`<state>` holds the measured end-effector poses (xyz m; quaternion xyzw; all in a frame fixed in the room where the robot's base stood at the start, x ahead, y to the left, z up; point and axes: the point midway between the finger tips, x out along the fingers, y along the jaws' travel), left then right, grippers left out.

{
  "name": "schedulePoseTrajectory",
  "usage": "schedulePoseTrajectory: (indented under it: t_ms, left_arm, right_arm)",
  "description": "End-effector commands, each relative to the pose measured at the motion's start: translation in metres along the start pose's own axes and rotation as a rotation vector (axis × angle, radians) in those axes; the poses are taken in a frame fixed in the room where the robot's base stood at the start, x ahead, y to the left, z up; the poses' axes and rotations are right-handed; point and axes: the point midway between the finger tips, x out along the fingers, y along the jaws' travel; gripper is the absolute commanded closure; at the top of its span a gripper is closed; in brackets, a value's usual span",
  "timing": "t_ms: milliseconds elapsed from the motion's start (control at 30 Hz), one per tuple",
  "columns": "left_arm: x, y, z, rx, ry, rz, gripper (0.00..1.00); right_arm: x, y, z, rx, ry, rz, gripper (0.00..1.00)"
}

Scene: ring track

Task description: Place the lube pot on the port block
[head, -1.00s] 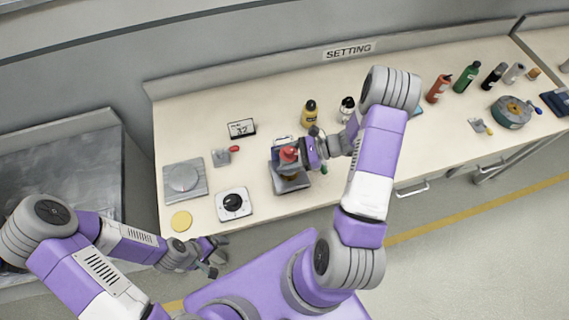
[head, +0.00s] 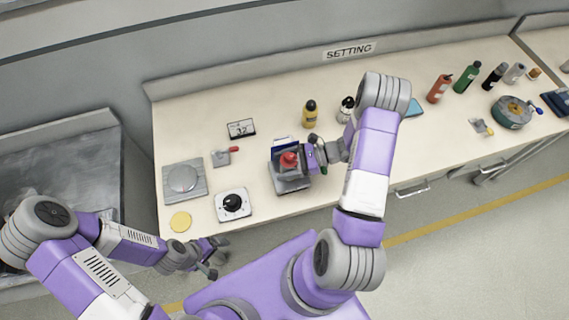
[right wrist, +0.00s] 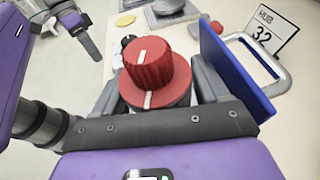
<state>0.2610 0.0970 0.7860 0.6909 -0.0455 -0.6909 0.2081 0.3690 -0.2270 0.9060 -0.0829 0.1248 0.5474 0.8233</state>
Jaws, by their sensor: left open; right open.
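In the right wrist view the pot (right wrist: 155,75) has a ribbed red top with a white mark and a wide red rim. My right gripper (head: 308,155) is open, its fingers on either side of the pot. The pot's lower body is mostly hidden, so its exact seating cannot be told. A blue plate (right wrist: 232,62) stands beside it. My left gripper (head: 213,260) is open and empty before the bench's front edge.
A black-knobbed dial (head: 233,203), a round-topped grey plate (head: 184,179), a yellow disc (head: 180,221) and a number display (head: 241,128) lie to the left. A yellow bottle (head: 310,113) and white bottle (head: 346,108) stand behind. Several bottles and a reel (head: 512,112) are further right.

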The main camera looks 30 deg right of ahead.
Motion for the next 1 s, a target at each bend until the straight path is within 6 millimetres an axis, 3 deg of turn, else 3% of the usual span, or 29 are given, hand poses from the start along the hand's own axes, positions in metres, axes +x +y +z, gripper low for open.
schedulePoseTrajectory:
  t_ms: [167,500,700,1000]
  left_arm:
    - [-0.003,0.001,0.000,0.000,0.000,0.000,0.07]
    - [-0.002,0.001,0.000,0.000,0.000,0.000,0.07]
    - [-0.001,0.000,0.000,0.000,0.000,0.000,0.07]
    - [-0.001,0.000,0.000,0.000,0.000,0.000,0.07]
  right_arm:
    - [-0.009,-0.001,0.003,-0.001,0.001,-0.004,0.26]
    - [-0.080,-0.001,0.002,-0.001,0.002,-0.005,0.26]
    - [-0.111,0.000,0.002,0.000,0.000,-0.002,0.26]
    - [-0.121,0.000,0.003,0.002,-0.001,0.001,0.26]
